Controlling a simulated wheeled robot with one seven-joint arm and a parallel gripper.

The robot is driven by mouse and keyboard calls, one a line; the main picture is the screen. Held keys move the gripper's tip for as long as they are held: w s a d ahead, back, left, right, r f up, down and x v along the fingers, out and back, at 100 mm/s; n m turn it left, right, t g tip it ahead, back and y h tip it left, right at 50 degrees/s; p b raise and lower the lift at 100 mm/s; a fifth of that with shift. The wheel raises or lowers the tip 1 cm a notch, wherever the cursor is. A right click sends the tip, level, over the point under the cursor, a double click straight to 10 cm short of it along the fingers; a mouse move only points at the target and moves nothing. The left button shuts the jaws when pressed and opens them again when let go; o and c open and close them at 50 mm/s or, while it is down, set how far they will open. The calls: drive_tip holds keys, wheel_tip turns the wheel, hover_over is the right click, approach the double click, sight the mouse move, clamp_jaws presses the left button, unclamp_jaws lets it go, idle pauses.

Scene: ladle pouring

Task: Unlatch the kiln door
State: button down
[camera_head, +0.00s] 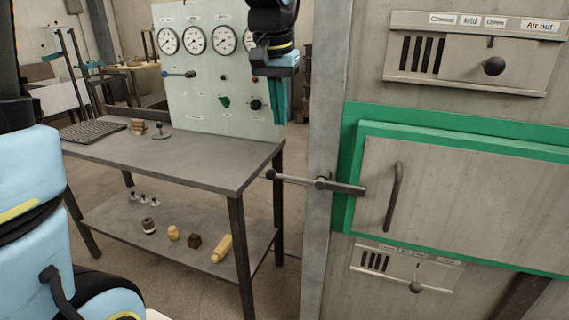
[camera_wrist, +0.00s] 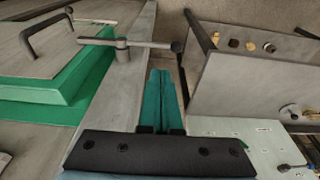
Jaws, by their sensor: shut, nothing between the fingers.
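The kiln door (camera_head: 465,205) is a grey panel in a green frame at the right of the head view, with a dark curved handle (camera_head: 395,197). It looks closed. The latch (camera_head: 322,183) is a metal bar on a round pivot at the door's left edge. Its flat end lies over the green frame and its knobbed end points left. In the wrist view the latch (camera_wrist: 122,44) is at the top, beyond the fingertips. My gripper (camera_head: 277,118) hangs above and left of the latch, pointing down, apart from it. Its teal fingers (camera_wrist: 167,75) are together and empty.
A grey table (camera_head: 190,155) stands left of the kiln, with a gauge panel (camera_head: 205,75) behind it. Small items lie on its lower shelf (camera_head: 120,225). Sliding vents sit above (camera_head: 475,50) and below (camera_head: 405,268) the door. The space before the latch is clear.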

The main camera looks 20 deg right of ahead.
sight(284, 178)
wheel_tip(284, 178, down, 14)
drive_tip(key=w+d+p, duration=0.1)
drive_tip(key=w+p, duration=0.1)
drive_tip(key=shift+d, duration=0.4)
idle(0.4)
